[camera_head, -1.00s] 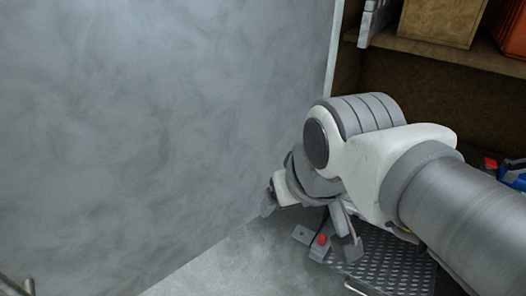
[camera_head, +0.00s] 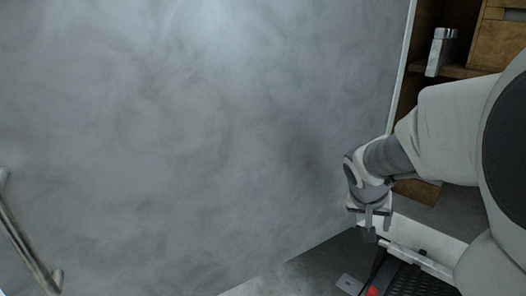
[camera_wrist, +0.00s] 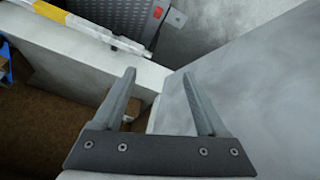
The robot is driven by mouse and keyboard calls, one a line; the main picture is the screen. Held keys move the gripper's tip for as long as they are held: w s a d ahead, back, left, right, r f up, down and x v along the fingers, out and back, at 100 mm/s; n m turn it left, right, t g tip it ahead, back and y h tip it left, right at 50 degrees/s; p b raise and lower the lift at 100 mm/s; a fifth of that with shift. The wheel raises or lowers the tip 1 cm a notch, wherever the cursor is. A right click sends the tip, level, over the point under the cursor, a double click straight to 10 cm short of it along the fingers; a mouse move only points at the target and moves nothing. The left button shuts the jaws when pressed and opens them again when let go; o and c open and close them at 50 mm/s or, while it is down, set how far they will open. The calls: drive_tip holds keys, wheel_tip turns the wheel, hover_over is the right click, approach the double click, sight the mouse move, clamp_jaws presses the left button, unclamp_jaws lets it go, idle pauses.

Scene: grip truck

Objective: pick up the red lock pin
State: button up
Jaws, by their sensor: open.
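The red lock pin (camera_wrist: 158,12) shows as a small red piece on a dark plate at the top of the wrist view. In the head view a small red piece (camera_head: 371,291) shows at the bottom edge, mostly cut off by the frame. My gripper (camera_wrist: 160,100) is open, with its two fingers apart and nothing between them. In the head view my gripper (camera_head: 369,236) is above and to the rear of the red piece, apart from it.
A large grey panel (camera_head: 200,130) fills the left, with a metal handle (camera_head: 28,235). A wooden shelf (camera_head: 465,72) stands at upper right. A yellow and white bar (camera_wrist: 80,22) lies along a white ledge in the wrist view. A blue thing (camera_wrist: 4,65) shows at its left edge.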

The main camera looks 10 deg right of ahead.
drive_tip(key=w+d+f+m+b, duration=0.15)
drive_tip(key=d+f, duration=0.25)
drive_tip(key=f, duration=0.4)
drive_tip(key=w+d+f+m+b, duration=0.1)
drive_tip(key=w+d+f+b, duration=0.25)
drive_tip(key=f, duration=0.55)
drive_tip(key=m+b, duration=0.2)
approach(373, 290)
drive_tip(key=shift+g+y, duration=0.5)
drive_tip(key=f+b, duration=0.1)
drive_tip(key=w+d+f+b, duration=0.1)
drive_tip(key=d+f+b, duration=0.1)
drive_tip(key=shift+w+f, duration=0.2)
drive_tip(key=shift+w, duration=0.15)
drive_tip(key=shift+b+x, duration=0.95)
drive_tip(key=shift+x, duration=2.3)
drive_tip(key=shift+c, duration=0.2)
drive_tip(key=shift+r, duration=0.1)
clamp_jaws()
